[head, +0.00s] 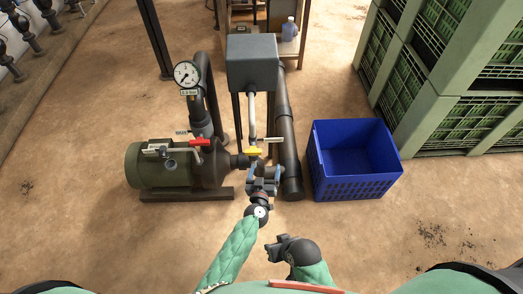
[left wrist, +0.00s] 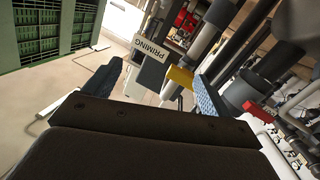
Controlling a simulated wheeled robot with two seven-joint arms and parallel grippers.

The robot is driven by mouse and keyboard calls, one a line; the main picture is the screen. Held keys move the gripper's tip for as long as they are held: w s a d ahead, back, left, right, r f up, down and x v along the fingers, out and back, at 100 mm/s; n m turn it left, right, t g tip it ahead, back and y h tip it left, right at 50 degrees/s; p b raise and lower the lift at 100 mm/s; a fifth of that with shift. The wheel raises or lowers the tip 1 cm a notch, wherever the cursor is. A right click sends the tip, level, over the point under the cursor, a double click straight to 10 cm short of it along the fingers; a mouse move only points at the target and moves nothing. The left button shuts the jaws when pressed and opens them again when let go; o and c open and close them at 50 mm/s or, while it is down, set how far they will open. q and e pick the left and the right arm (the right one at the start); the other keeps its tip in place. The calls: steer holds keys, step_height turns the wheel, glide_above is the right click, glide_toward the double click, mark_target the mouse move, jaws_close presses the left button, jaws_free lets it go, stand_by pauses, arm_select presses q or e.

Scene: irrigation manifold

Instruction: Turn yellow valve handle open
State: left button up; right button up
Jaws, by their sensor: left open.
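The yellow valve handle (head: 254,152) sits on the pipework to the right of the green pump, just beyond my left gripper (head: 263,172). In the left wrist view the yellow handle (left wrist: 181,77) shows between the two blue fingers, close to the right-hand one. I cannot tell whether it touches that finger. My left gripper is open and holds nothing that I can see. My right gripper (head: 279,247) is a dark shape low in the head view, away from the valve; its fingers are not clear.
A red handle (head: 199,142) lies left of the yellow one, near the green pump (head: 165,166) and the pressure gauge (head: 187,74). A "PRIMING" label (left wrist: 152,48) is beside the handle. A grey box (head: 252,62) stands behind. A blue crate (head: 353,185) is on the right.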

mark_target(253, 154)
arm_select(q)
steer(key=shift+w+a+r+t+y, duration=0.2)
steer(key=shift+w+a+y, duration=0.45)
steer(key=shift+w, duration=0.75)
steer(key=shift+w+a+r+t+y, duration=0.2)
steer(key=shift+w+a+y, duration=0.45)
steer(key=shift+w, duration=0.7)
steer(key=shift+w+a+r+t+y, duration=0.15)
steer(key=shift+w+a+y, duration=0.5)
steer(key=shift+w, duration=0.75)
arm_select(e)
steer(key=shift+w+a+r+t, duration=0.1)
steer(key=shift+w+a+t, duration=0.1)
steer(key=shift+w+t, duration=0.15)
arm_select(q)
steer(key=shift+a+r, duration=0.1)
steer(key=c, duration=1)
